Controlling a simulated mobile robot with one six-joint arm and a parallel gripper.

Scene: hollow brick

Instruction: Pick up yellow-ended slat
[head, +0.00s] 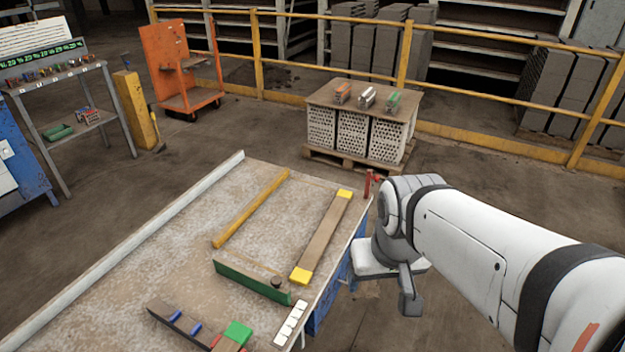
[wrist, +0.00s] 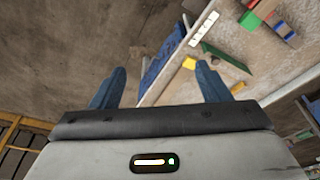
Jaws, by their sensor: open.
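The yellow-ended slat (head: 323,235) is a flat brown wooden strip with a yellow block at each end. It lies on the workbench (head: 180,262) near its right edge in the head view. In the wrist view one yellow end (wrist: 191,62) shows near the bench edge, and the rest is partly hidden behind a finger. My gripper (wrist: 160,85) is open and empty, its two blue fingers wide apart. It hangs beyond the bench's right edge, apart from the slat. In the head view my arm is at the right, and the fingers are hard to make out.
A plain yellow-brown bar (head: 252,208) lies left of the slat. A green piece (head: 252,281) lies close to its near end, with a white segmented block (head: 291,324) nearer. A red clamp-like part (head: 370,182) stands at the bench's far right corner. Railings run behind.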

